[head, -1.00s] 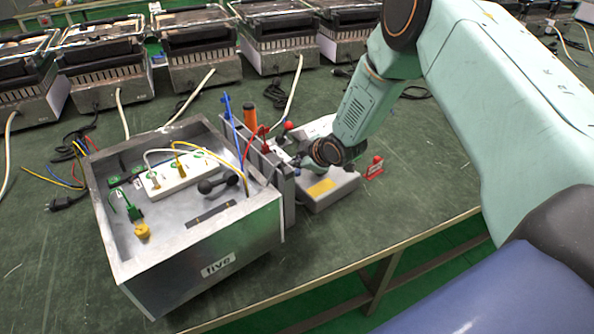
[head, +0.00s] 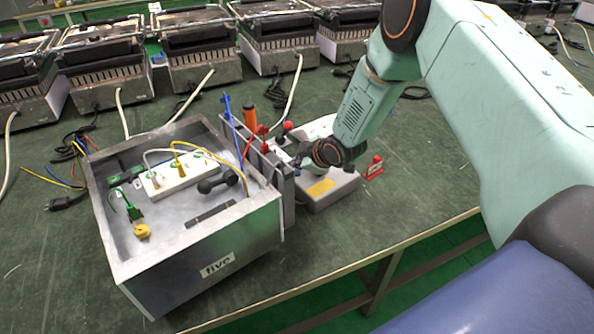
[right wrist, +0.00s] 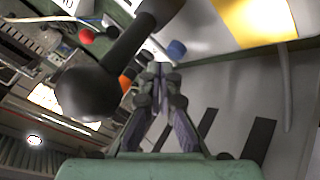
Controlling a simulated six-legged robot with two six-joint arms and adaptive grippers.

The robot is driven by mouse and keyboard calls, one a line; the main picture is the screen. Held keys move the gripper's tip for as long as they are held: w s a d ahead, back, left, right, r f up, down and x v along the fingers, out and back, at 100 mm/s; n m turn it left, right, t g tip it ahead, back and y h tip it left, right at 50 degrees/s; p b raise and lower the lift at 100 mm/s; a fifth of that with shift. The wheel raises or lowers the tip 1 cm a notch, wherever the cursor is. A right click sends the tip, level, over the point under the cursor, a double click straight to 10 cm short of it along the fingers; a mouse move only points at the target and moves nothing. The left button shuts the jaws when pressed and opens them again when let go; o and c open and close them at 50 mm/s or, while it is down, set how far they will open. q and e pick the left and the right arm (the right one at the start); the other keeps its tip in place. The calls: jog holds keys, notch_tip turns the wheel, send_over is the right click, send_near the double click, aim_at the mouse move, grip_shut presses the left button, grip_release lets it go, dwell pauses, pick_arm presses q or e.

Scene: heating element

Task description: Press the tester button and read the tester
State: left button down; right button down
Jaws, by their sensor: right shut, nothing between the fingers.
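The tester seems to be the pale grey box with a yellow label (head: 343,190) right of the metal tray; its pale top and yellow label (right wrist: 262,18) fill the upper right of the right wrist view. A blue round part, perhaps the button (right wrist: 177,48), shows just beyond my fingertips; I cannot tell whether they touch it. My right gripper (head: 298,163) is shut and empty, low over the tester's left side; its closed fingers also show in the right wrist view (right wrist: 160,72). The arm hides part of the tester, and no reading is legible. My left gripper is not in view.
The metal tray (head: 200,262) holds a white power strip (head: 180,180) with plugs and wires. A grey rack (head: 287,195) with an orange-handled tool (head: 250,117) stands between tray and tester. A small red stand (head: 375,168) is right of the tester. Heaters line the back.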

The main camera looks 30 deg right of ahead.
aim_at(299, 176)
jog(key=shift+f, duration=0.3)
jog(key=shift+f+b, duration=0.35)
jog(key=shift+f, duration=0.15)
dwell(0.7)
jog(key=shift+r, duration=0.1)
jog(key=shift+r+p, duration=0.85)
jog(key=shift+p, duration=0.05)
notch_tip(299, 176, up, 5)
jog(key=p, duration=0.4)
jog(key=shift+p, duration=0.3)
jog(key=shift+s+f, duration=0.1)
dwell(0.6)
